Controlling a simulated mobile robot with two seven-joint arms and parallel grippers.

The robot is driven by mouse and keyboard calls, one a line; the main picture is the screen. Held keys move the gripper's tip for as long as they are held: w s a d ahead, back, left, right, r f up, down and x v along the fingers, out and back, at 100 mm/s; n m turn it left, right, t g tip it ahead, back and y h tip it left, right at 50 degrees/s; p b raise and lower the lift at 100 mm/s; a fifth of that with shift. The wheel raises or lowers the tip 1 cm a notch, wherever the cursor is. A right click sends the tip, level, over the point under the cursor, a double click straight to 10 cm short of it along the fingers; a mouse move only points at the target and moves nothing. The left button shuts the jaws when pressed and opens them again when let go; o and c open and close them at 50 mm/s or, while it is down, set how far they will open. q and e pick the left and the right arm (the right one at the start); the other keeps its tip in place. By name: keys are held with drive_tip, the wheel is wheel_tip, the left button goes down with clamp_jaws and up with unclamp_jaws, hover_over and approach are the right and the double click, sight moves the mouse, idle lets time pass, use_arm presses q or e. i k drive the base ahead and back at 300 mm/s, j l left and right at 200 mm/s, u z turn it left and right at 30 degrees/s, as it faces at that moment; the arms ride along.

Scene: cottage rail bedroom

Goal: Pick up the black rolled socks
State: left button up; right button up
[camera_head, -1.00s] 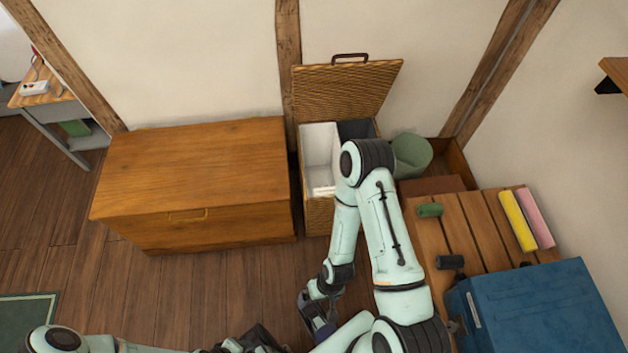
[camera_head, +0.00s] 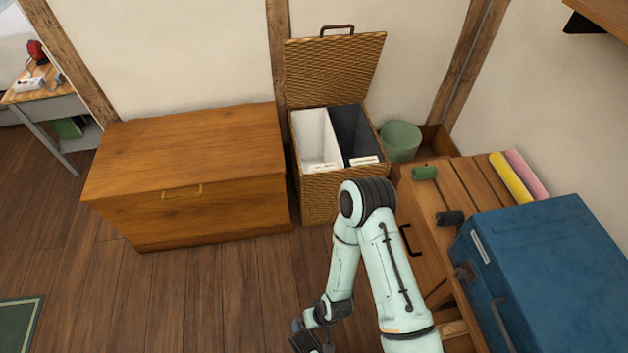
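The black rolled socks (camera_head: 450,217) look like a small dark roll lying on the slatted wooden top (camera_head: 440,193) at the right, just left of the blue case. My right gripper (camera_head: 312,342) is at the bottom edge of the head view, low over the floor, left of and apart from the socks. It is small, dark and partly cut off, so its finger opening does not show clearly. My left gripper is out of view.
A green roll (camera_head: 425,173) lies behind the socks; yellow (camera_head: 511,178) and pink (camera_head: 527,174) rolls lie farther right. A blue case (camera_head: 550,265) stands close by. An open wicker hamper (camera_head: 335,205), green bin (camera_head: 401,141) and wooden chest (camera_head: 185,180) stand behind. Floor at left is clear.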

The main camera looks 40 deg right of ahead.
sight(455, 217)
drive_tip(key=z, duration=2.65)
drive_tip(key=i+j, duration=0.15)
drive_tip(key=j, duration=0.15)
drive_tip(key=i+j+z, duration=0.1)
drive_tip(key=i+j, duration=0.15)
drive_tip(key=j, duration=0.3)
drive_tip(key=z, duration=0.05)
